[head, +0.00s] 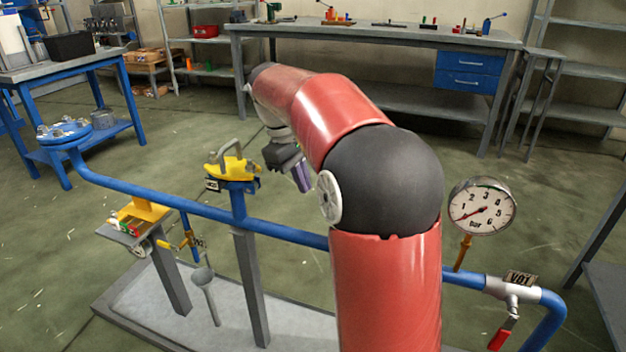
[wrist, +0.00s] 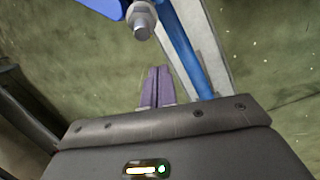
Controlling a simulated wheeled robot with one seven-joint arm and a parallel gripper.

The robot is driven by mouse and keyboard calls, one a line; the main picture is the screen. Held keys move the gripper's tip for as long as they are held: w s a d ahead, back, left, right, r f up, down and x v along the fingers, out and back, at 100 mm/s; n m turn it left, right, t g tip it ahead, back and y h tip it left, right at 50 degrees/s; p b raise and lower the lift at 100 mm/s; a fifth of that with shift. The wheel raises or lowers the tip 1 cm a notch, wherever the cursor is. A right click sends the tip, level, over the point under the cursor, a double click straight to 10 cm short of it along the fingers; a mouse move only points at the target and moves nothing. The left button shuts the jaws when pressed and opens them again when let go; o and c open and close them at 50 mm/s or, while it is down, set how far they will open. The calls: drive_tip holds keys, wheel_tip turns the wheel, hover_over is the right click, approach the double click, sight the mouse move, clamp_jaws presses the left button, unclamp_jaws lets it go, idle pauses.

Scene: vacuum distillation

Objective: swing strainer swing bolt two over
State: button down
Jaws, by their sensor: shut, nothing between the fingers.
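The strainer (head: 238,186) stands on the blue pipe left of my arm in the head view, with a yellow cover (head: 228,168) and a grey handle on top. In the wrist view a grey bolt with a hex nut (wrist: 142,22) hangs beside a blue part at the top edge. I cannot tell which swing bolt it is. My gripper (head: 304,181) is to the right of the strainer, apart from it, its purple fingers pointing down. In the wrist view the fingers (wrist: 158,72) are together and empty, below the bolt and not touching it.
The blue pipe (head: 290,234) runs across the front and also shows in the wrist view (wrist: 187,50). A pressure gauge (head: 482,206) and a red-handled valve (head: 503,332) stand right. Open floor lies behind the strainer.

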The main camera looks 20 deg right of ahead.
drive_tip(key=s+r, duration=0.1)
drive_tip(key=s+d+r, duration=0.1)
drive_tip(key=s, duration=0.1)
drive_tip(key=shift+r, duration=0.15)
drive_tip(key=shift+s+d, duration=0.1)
drive_tip(key=shift+s+r+t+y, duration=0.1)
drive_tip(key=shift+r+t+y, duration=0.05)
drive_tip(key=shift+t+y, duration=0.15)
